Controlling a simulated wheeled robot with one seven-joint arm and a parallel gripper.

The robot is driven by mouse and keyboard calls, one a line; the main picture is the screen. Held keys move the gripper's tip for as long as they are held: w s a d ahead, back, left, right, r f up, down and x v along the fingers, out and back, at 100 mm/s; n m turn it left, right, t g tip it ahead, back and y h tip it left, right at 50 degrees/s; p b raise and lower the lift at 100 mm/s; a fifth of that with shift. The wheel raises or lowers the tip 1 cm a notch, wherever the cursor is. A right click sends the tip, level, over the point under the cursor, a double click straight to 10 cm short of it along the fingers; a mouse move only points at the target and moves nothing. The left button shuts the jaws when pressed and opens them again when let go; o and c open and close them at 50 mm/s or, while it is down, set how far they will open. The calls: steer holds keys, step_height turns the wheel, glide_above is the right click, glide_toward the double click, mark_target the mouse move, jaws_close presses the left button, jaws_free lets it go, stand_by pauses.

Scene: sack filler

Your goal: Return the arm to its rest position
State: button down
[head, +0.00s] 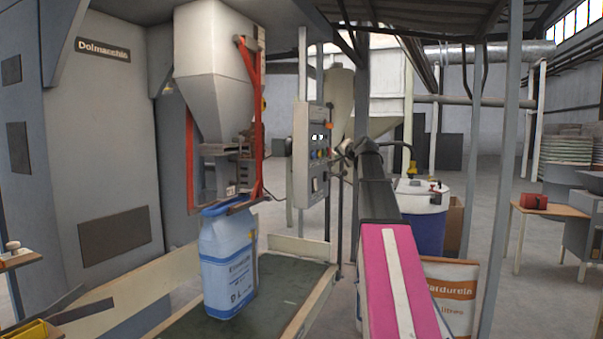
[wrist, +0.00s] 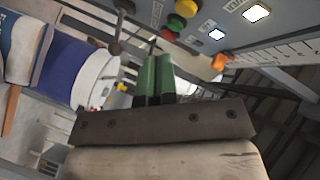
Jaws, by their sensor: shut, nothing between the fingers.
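My arm (head: 385,250) stretches forward from the bottom of the head view, with a pink and white section near and dark links beyond. Its far end is beside the control panel (head: 311,165). My gripper (wrist: 156,68) shows in the wrist view as two green fingers pressed together, with nothing between them. The panel (wrist: 225,28), with its coloured buttons and lit displays, lies just beyond the fingertips in the wrist view. I cannot tell whether the fingers touch it. In the head view the fingers are too small to make out clearly.
A blue sack (head: 228,262) stands upright on the dark green conveyor (head: 285,285) under the filler hopper (head: 215,75). A blue drum with a white top (head: 420,198) and a printed sack (head: 452,290) are right of my arm. A grey post (head: 490,200) stands farther right.

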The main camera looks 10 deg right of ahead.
steer(key=s+a+f+n+g, duration=0.15)
steer(key=a+f, duration=0.25)
steer(key=f, duration=0.8)
steer(key=s+a+f+n+g, duration=0.1)
steer(key=s+a+f+g, duration=0.25)
steer(key=f, duration=0.85)
steer(key=s+a+f+n+g, duration=0.15)
steer(key=a+f, duration=0.25)
steer(key=f, duration=0.8)
steer(key=s+a+f+n+g+h, duration=0.1)
steer(key=s+a+f+g, duration=0.3)
steer(key=s+f, duration=0.9)
steer(key=s+a+f+n+g+h, duration=0.2)
steer(key=s+a+f+n+g, duration=0.1)
steer(key=s+f, duration=1)
step_height(320, 180, down, 2)
steer(key=shift+s+a+f+n+g, duration=0.15)
steer(key=shift+a+n+g, duration=0.2)
steer(key=shift+n+g, duration=0.3)
